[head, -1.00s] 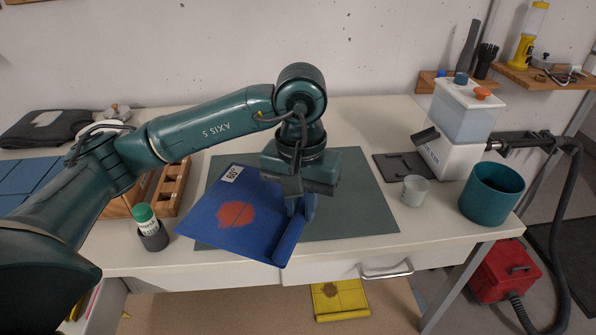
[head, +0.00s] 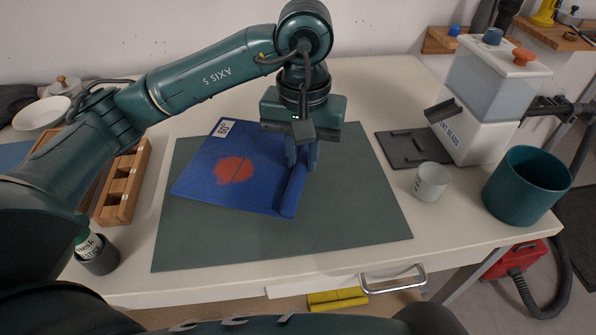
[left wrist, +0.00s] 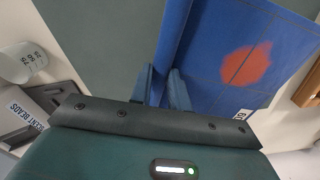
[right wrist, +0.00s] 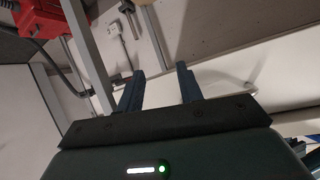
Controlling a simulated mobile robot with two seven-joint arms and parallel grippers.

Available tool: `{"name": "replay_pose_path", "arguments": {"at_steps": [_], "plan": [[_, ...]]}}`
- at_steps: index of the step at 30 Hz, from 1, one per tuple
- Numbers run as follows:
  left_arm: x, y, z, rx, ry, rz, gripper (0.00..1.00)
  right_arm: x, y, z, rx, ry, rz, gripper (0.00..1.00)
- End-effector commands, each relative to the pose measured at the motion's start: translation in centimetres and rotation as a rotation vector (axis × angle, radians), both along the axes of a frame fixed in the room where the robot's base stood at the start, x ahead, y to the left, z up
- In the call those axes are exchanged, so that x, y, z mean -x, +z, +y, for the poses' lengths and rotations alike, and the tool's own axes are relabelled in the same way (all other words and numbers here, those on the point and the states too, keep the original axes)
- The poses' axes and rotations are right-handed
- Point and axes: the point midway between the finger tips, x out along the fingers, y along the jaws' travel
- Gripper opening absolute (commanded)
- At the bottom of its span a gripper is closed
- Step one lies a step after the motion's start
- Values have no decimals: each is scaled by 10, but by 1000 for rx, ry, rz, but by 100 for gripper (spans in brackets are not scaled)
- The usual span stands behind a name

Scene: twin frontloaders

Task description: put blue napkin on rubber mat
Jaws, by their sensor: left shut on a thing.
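The blue napkin (head: 215,180) has a red-orange patch and a white "60°" tag. In the head view it lies over the back middle of the dark green rubber mat (head: 340,235); whether all of it touches the mat I cannot tell. Its right edge is gathered into a fold. My left gripper (head: 303,160) is shut on that fold from above. The left wrist view shows the napkin (left wrist: 215,40) pinched at its fold between the fingers (left wrist: 165,85), with the mat (left wrist: 100,35) beside it. My right gripper (right wrist: 160,85) is open and empty, near the table's underside.
A wooden box (head: 122,185) and a green-capped bottle (head: 90,248) are to the left. The mat's front part is bare.

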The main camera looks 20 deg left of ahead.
Motion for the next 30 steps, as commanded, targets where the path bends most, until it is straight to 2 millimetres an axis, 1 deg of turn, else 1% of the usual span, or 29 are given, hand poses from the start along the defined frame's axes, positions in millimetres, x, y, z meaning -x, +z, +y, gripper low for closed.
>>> {"name": "replay_pose_path", "arguments": {"at_steps": [5, 9, 12, 19, 22, 23, 30], "plan": [[0, -14, 1, -1, 0, 1, 1, 0, 1, 0, 1, 1, 1, 36], [0, -33, 1, -2, 1, 2, 1, 0, 2, 0, 3, 1, 0, 36], [0, -44, 0, 0, 0, 0, 1, 0, 2, 0, 4, 1, 0, 36], [0, -45, 0, 0, 0, -2, 1, 0, 1, 0, 6, 1, 0, 36], [0, -49, 0, 0, 0, -3, 1, 0, -4, 0, 2, 0, 2, 36], [0, -49, 0, 0, 0, -3, 19, 0, -4, 0, -1, 0, 1, 36], [0, -47, 0, 0, 0, -2, 38, 0, -2, 0, -1, 0, 1, 36]]}}
